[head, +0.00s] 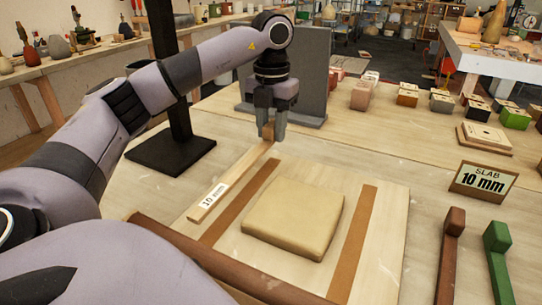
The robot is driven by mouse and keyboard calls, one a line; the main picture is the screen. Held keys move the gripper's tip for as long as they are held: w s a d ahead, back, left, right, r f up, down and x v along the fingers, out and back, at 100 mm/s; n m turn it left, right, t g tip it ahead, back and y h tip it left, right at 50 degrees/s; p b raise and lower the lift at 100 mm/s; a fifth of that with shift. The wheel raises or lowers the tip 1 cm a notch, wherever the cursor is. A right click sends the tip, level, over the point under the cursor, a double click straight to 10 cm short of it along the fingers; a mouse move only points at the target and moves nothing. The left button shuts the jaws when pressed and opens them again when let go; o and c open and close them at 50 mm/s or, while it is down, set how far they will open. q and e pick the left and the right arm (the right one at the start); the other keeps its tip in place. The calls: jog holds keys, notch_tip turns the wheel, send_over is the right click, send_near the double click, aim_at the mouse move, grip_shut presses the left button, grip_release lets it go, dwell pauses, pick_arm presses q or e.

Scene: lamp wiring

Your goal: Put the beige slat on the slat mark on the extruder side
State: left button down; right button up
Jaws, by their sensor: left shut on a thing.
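The beige slat (234,180), labelled "10 mm" near its front end, runs diagonally just left of the left brown strip mark (243,201), roughly parallel to it. My left gripper (271,132) is shut on the block at the slat's far end. I cannot tell whether the slat touches the board or hangs slightly above it. A second brown strip mark (360,235) lies on the right of the pale board (393,250). A beige clay slab (293,220) lies between the two marks. My right gripper is not in view.
A black stand (170,151) with a post and a grey upright block (312,75) stand behind. A reddish-brown bar (230,262) crosses the front. A brown slat (449,260), a green slat (498,265) and a "SLAB 10 mm" sign (482,181) are at right.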

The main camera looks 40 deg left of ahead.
aim_at(272, 164)
pick_arm(q)
jog(key=shift+f, duration=3.05)
jog(key=c, duration=0.8)
grip_release()
jog(key=shift+f, duration=0.1)
notch_tip(272, 164, up, 12)
jog(key=shift+r+p, duration=0.15)
jog(key=shift+p, duration=0.4)
